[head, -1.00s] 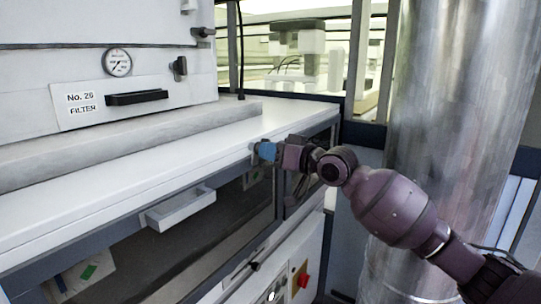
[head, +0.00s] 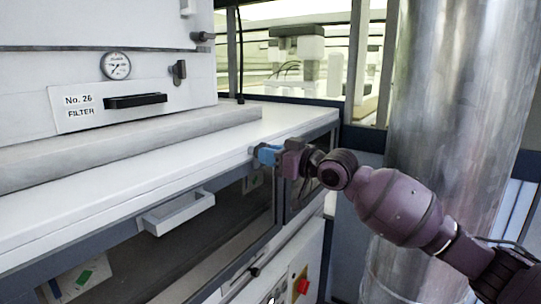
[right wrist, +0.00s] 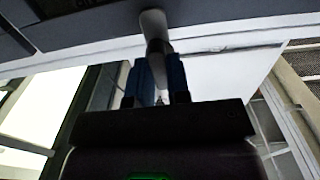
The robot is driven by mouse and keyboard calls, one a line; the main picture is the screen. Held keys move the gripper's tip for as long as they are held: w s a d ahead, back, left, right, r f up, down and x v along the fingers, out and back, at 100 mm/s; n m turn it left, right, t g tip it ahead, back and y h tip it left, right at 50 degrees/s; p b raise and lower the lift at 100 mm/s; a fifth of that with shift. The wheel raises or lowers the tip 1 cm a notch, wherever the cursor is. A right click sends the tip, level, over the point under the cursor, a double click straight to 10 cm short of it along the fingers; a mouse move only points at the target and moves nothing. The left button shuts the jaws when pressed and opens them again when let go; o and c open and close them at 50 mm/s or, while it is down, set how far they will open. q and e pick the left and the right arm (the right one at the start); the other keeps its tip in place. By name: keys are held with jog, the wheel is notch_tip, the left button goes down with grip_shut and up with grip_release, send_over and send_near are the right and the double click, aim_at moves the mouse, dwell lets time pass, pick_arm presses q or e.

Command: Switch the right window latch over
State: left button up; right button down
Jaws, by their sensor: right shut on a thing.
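My right gripper (head: 262,154) reaches in from the right in the head view, its blue fingers at the front edge of the white top, above the dark window. In the right wrist view the blue fingers (right wrist: 158,78) are shut on a pale grey rounded lever (right wrist: 153,24), which looks like the right window latch. The lever's upper part shows beyond the fingertips; its lower end is between them. In the head view the fingers cover most of the latch, so its exact position is hard to tell. My left gripper is not in view.
A white window handle (head: 179,212) sticks out left of the gripper. A large metal pipe (head: 445,90) stands close behind my right arm. A filter housing with a gauge (head: 116,65) stands on the white top (head: 150,160). A red switch (head: 302,283) is below.

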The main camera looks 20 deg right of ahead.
jog(key=c, duration=1.1)
grip_release()
jog(key=v, duration=1)
jog(key=shift+s+d, duration=0.25)
jog(key=shift+s, duration=0.1)
